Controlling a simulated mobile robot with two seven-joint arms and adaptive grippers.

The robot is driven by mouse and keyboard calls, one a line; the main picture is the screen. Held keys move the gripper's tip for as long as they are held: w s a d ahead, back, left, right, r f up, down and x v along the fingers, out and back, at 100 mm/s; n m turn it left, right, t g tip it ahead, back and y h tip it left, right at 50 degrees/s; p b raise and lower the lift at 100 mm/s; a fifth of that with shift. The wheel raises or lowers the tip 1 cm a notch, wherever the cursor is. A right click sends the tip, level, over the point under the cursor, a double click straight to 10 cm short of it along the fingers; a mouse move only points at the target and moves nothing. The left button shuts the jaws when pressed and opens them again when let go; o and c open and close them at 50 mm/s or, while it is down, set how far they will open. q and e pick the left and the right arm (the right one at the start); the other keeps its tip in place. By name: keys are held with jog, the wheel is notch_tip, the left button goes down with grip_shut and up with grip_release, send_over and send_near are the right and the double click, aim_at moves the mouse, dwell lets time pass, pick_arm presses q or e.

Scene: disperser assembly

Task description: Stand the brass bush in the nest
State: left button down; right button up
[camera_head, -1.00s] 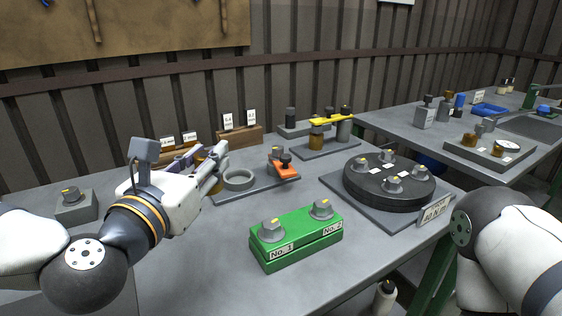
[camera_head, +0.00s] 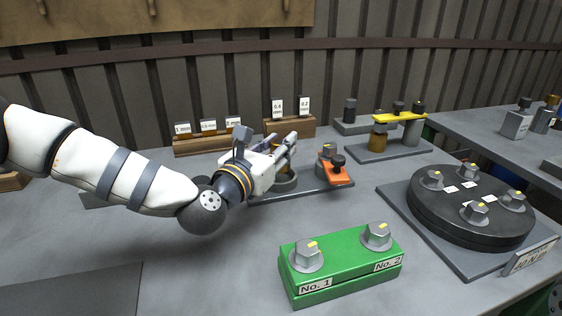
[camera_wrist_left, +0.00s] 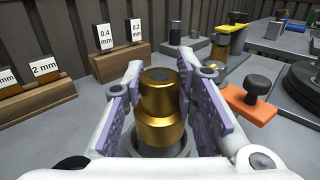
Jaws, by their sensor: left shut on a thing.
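The brass bush (camera_wrist_left: 160,112) is upright between the purple-padded fingers of my left gripper (camera_head: 290,146), which is shut on it. In the left wrist view the gripper (camera_wrist_left: 158,95) holds it from both sides. The nest, a grey ring (camera_head: 286,184), sits on a dark plate (camera_head: 315,187), directly below the gripper. In the wrist view the ring (camera_wrist_left: 180,148) shows around the bush's lower end. I cannot tell whether the bush rests inside it or hangs just above. My right gripper is out of view.
An orange clamp with a black knob (camera_head: 337,170) is close to the right of the ring. Wooden blocks with labelled gauges (camera_head: 290,126) stand behind. A green block (camera_head: 340,268) is in front, and a black round fixture (camera_head: 470,210) is at right.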

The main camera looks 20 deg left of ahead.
pick_arm(q)
jog(key=shift+w+f+b, duration=0.2)
jog(key=shift+f, duration=0.85)
jog(key=shift+w+f+b, duration=0.15)
jog(key=shift+f+b, duration=0.05)
jog(key=shift+f, duration=0.85)
jog(key=c, duration=1.3)
grip_release()
jog(key=shift+r, duration=0.1)
jog(key=shift+s+r, duration=0.2)
jog(key=shift+r, duration=0.1)
jog(key=s, duration=0.3)
jog(key=s+a, duration=0.1)
jog(key=s, duration=0.3)
jog(key=s+a, duration=0.1)
jog(key=s, duration=0.3)
jog(key=shift+s+a+f+p, duration=0.15)
jog(key=shift+s+p, duration=0.1)
jog(key=shift+p, duration=0.15)
